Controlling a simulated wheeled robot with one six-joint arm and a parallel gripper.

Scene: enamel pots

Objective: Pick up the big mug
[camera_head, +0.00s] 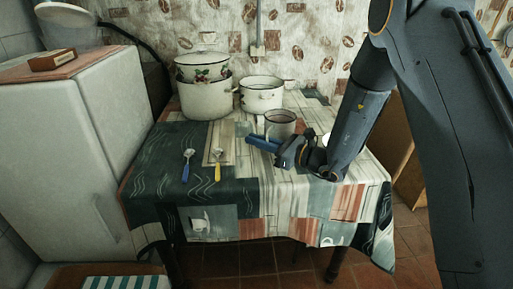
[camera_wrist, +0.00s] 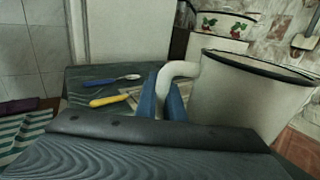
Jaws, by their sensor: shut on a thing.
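The big mug (camera_head: 281,124) is a white enamel mug with a dark rim, upright at the middle right of the table. In the wrist view the mug (camera_wrist: 245,105) fills the right side, with its curved white handle (camera_wrist: 178,70) pointing left. My gripper (camera_head: 258,142) reaches in from the right, just in front of the mug. In the wrist view its two blue fingers (camera_wrist: 167,98) are shut on the handle, one on each side. The lower part of the handle is hidden, and I cannot tell whether the mug's base touches the table.
Behind the mug stand a white pot (camera_head: 261,96) and a large pot (camera_head: 206,101) with a berry-patterned pot (camera_head: 203,69) on top. A blue-handled spoon (camera_head: 187,167) and a yellow-handled spoon (camera_head: 217,165) lie on the left of the table. The front of the tablecloth (camera_head: 285,205) is clear.

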